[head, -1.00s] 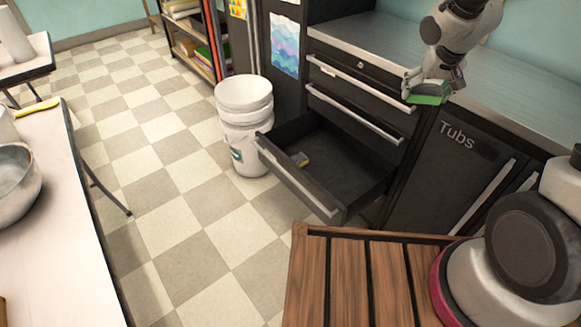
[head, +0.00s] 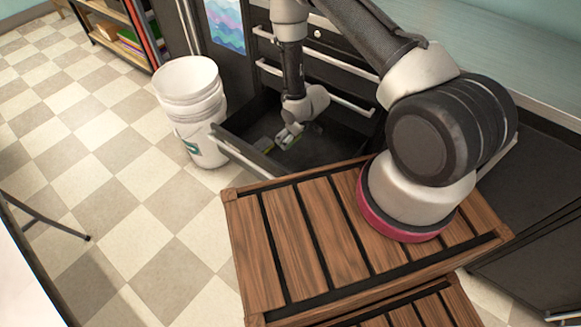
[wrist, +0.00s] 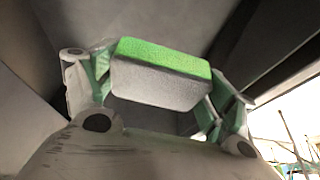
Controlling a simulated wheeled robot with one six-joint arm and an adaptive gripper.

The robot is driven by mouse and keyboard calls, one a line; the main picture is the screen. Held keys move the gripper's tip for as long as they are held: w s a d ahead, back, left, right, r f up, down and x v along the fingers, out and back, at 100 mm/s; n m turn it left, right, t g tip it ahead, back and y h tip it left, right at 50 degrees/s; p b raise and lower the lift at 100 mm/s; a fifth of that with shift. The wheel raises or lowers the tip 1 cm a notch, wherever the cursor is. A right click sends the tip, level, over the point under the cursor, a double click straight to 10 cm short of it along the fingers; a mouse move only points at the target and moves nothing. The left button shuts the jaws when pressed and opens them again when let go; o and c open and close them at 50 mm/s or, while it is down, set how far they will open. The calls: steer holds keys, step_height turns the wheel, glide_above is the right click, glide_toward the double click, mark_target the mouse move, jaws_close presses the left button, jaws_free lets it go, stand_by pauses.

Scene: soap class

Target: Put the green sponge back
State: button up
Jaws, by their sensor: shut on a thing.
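The green sponge (wrist: 162,75) has a bright green layer and a grey layer. In the wrist view it sits between the two fingers of my gripper (wrist: 158,88), which is shut on it. In the head view my gripper (head: 288,138) points down inside the open dark drawer (head: 236,150), low over its floor. The held sponge is mostly hidden there by the fingers. I cannot tell whether the held sponge touches the drawer floor.
A stack of white buckets (head: 190,105) stands left of the drawer. A closed drawer with a long handle (head: 350,103) is above it. A slatted wooden surface (head: 285,235) is in front. The checkered floor at left is mostly free.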

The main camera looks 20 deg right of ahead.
glide_above(290, 166)
steer(key=s, duration=0.1)
steer(key=shift+n, duration=0.3)
steer(key=f, duration=0.9)
steer(key=shift+s+d+f, duration=0.1)
steer(key=shift+d+f, duration=0.3)
steer(key=shift+f, duration=2.35)
steer(key=shift+f, duration=0.15)
steer(key=o, duration=1)
steer(key=shift+o, duration=0.2)
steer(key=v, duration=1.2)
steer(key=shift+d, duration=0.1)
